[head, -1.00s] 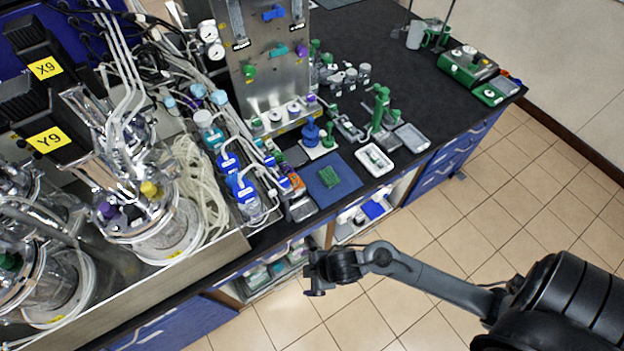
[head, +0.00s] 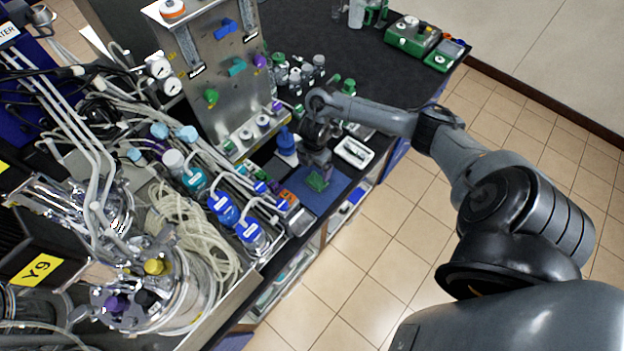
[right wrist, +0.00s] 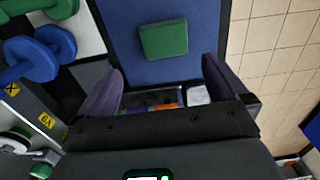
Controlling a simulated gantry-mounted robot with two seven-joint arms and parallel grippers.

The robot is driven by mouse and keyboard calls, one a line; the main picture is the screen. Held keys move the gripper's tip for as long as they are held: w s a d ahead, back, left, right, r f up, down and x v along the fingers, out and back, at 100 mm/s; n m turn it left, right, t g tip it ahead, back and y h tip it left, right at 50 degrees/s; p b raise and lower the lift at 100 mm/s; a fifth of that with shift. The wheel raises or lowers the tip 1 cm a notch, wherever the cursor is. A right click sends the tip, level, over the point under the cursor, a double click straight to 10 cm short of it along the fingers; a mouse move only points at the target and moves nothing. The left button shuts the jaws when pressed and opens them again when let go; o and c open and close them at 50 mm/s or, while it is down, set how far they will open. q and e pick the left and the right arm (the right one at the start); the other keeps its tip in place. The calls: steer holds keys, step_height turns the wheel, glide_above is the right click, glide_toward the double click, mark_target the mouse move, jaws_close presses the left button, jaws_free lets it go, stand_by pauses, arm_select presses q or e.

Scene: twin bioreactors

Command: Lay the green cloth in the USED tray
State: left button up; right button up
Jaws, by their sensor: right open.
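The green cloth (head: 317,181), a small folded pad, lies on the blue mat (head: 326,200) near the bench's front edge. In the right wrist view the cloth (right wrist: 163,40) lies flat on the mat, beyond the fingertips. My right gripper (head: 317,160) is above the mat, close to the cloth. In the right wrist view its fingers (right wrist: 160,70) are spread wide with nothing between them. A white tray (head: 355,152) with items in it stands right of the mat. I cannot read a USED label on any tray. My left gripper is not in view.
A blue stand (head: 286,142) is just left of my right gripper. Blue-capped bottles (head: 250,232) and tubing crowd the left. A metal panel (head: 215,75) rises behind. Green-capped items stand near my forearm. The floor in front of the bench is clear.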

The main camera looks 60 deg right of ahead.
mark_target(315, 182)
steer(key=shift+s+a+f, duration=0.1)
steer(key=shift+s+f, duration=0.05)
steer(key=shift+f, duration=0.45)
steer(key=shift+s+f, duration=0.1)
steer(key=shift+f, duration=0.85)
steer(key=shift+s+a+f, duration=0.1)
steer(key=shift+a+f, duration=0.05)
steer(key=shift+f, duration=1.15)
steer(key=shift+a+f, duration=0.1)
steer(key=shift+f, duration=1.15)
steer(key=c, duration=0.9)
steer(key=shift+c, duration=0.2)
steer(key=shift+r, duration=0.1)
